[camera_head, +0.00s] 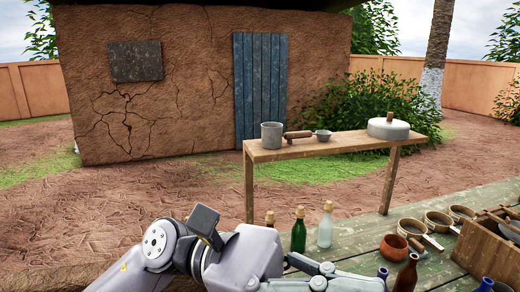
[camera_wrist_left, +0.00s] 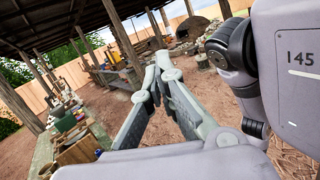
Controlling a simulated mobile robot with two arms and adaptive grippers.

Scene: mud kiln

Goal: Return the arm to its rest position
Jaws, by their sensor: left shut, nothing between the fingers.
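My left arm crosses the bottom of the head view, with its grey wrist low in the middle. My left gripper (camera_head: 345,278) points right there, low over the near edge of the green plank table (camera_head: 345,243), its tips partly cut off by the frame. In the left wrist view the gripper's (camera_wrist_left: 157,72) two fingers come together at their tips, shut with nothing between them. My right gripper is in neither view.
A green bottle (camera_head: 298,232) and a clear bottle (camera_head: 325,226) stand just behind my left gripper. A terracotta bowl (camera_head: 393,246), a brown bottle (camera_head: 407,274) and a wooden crate (camera_head: 480,249) are to the right. A wooden bench (camera_head: 330,144) holding pots stands behind.

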